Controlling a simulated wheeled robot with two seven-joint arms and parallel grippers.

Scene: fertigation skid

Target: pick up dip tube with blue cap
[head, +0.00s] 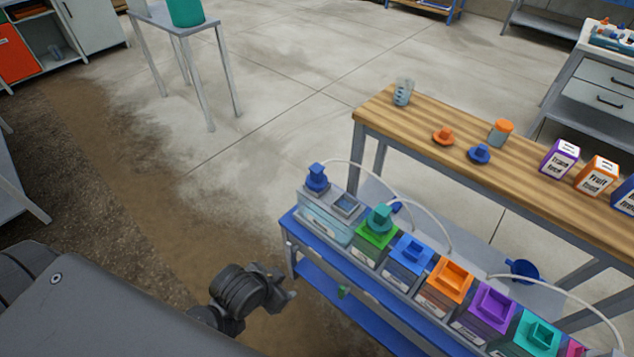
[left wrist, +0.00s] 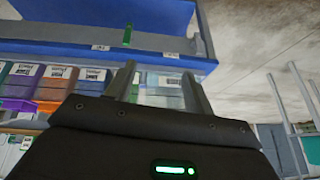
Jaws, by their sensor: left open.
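A blue capped piece (head: 316,178) stands upright on the clear, grey-topped tank at the left end of the tank row; it looks like the dip tube's blue cap, and any tube below it is hidden. My left gripper (head: 284,293) is low, in front of the skid's left end, apart from the cap and below it. In the left wrist view its two fingers (left wrist: 160,85) are spread with nothing between them. My right gripper is not in view.
The skid has a blue front edge (head: 288,224) and several colored tanks, including a green one (head: 375,240) with a teal cap (head: 381,217). White hoses arch behind. A wooden bench (head: 460,124) holds a loose blue cap (head: 479,154). Floor left of the skid is clear.

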